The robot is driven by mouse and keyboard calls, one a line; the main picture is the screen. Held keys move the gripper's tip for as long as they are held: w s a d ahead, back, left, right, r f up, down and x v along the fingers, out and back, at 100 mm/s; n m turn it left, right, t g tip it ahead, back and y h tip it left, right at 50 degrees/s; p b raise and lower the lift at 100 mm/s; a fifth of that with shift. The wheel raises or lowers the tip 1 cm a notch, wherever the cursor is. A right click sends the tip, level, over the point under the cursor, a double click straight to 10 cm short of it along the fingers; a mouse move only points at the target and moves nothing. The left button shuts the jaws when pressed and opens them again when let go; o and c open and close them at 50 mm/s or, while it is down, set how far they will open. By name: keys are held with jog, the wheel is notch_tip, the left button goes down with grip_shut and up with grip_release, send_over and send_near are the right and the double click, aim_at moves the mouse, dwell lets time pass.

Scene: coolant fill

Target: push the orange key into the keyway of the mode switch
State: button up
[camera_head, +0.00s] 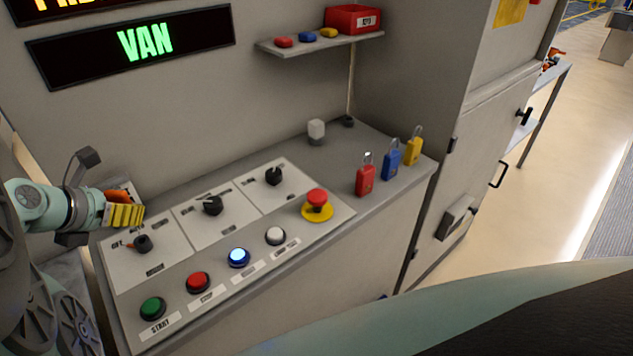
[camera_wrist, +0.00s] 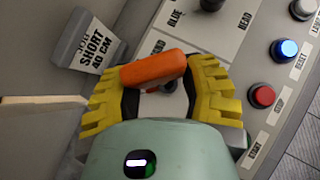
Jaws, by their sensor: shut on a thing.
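The orange key (camera_wrist: 153,69) is a bar in the wrist view, lying across the gap between my yellow fingertips. My gripper (camera_head: 123,214) is shut on the key (camera_head: 118,196) at the left end of the panel. The yellow fingers (camera_wrist: 160,95) also show in the wrist view. A dark round switch with an orange mark (camera_head: 142,243) sits on the left panel section, just below and right of my gripper; its label is too small to read as the mode switch. It is partly hidden behind the key in the wrist view (camera_wrist: 170,87). The key's lower end and the keyway are hidden.
Two more black knobs (camera_head: 212,205) and (camera_head: 273,176) stand on the panel. Green, red, blue and white buttons (camera_head: 238,257) line its front, with a red emergency stop (camera_head: 317,199) at right. Padlocks (camera_head: 366,180) stand farther right.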

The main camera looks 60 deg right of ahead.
aim_at(143, 249)
jog(key=shift+f, duration=0.1)
notch_tip(143, 249, down, 6)
jog(key=b, duration=0.6)
jog(key=shift+r+b, duration=0.2)
jog(key=shift+b, duration=0.15)
jog(key=shift+b, duration=1.15)
dwell(1.4)
jog(key=shift+f+b, duration=1.6)
jog(key=shift+b, duration=0.45)
jog(key=o, duration=1)
jog(key=shift+r, duration=0.1)
